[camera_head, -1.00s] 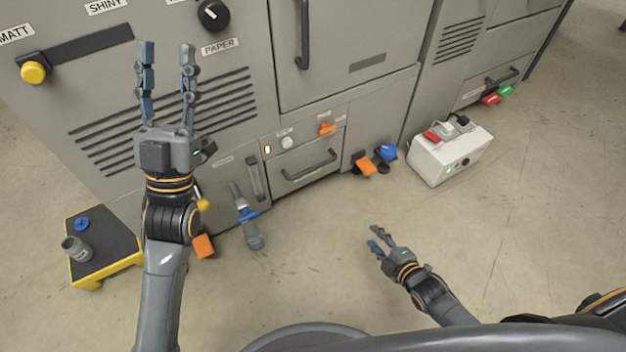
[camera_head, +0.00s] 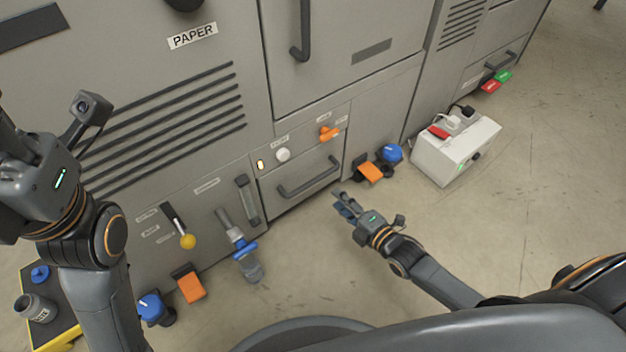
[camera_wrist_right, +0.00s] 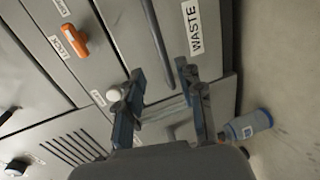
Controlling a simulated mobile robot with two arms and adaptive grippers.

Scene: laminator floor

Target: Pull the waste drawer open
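The waste drawer (camera_head: 318,192) is the low grey front in the machine, and it looks shut. Its dark bar handle (camera_head: 309,180) stands out from the front. In the right wrist view the drawer front (camera_wrist_right: 128,30) bears a WASTE label (camera_wrist_right: 194,27), and the dark handle (camera_wrist_right: 158,42) runs down toward my fingers. My right gripper (camera_head: 343,203) is below and right of the handle, apart from it. The right wrist view shows its two fingers (camera_wrist_right: 163,72) spread with nothing held. My left gripper's body (camera_head: 38,185) is at the left edge; its fingertips are not clearly visible.
A white knob (camera_head: 283,154) and an orange lever (camera_head: 329,133) sit above the drawer. A white box (camera_head: 456,150) stands on the floor at right. Floor before the drawer looks clear.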

